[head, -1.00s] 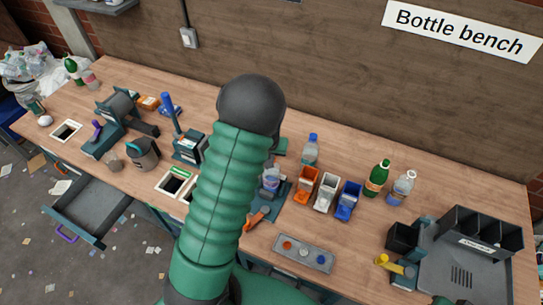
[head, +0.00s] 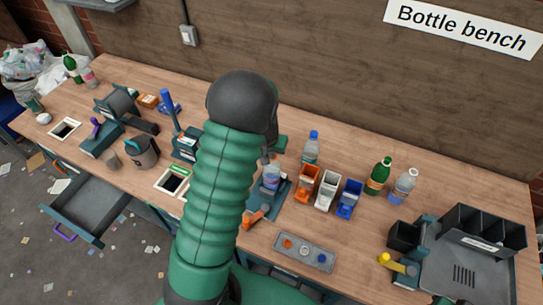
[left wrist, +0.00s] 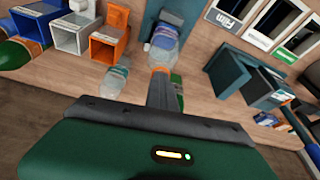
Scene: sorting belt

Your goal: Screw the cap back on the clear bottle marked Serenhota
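A clear bottle with a blue label (head: 271,177) stands in a dark teal holder (head: 277,206), partly hidden by my left arm; it also shows in the left wrist view (left wrist: 164,40). Its name is not legible. My left gripper (left wrist: 161,78) is close to this bottle, seen edge-on; I cannot tell whether its fingers are open or what they hold. In the head view my arm hides most of it. A grey cap tray (head: 304,252) holds an orange, a white and a blue cap. My right gripper is out of view.
Orange (head: 305,186), white (head: 327,191) and blue (head: 349,199) bins stand right of the holder. Behind them is a blue-capped clear bottle (head: 311,149). A green bottle (head: 378,177) and another clear bottle (head: 404,186) stand further right.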

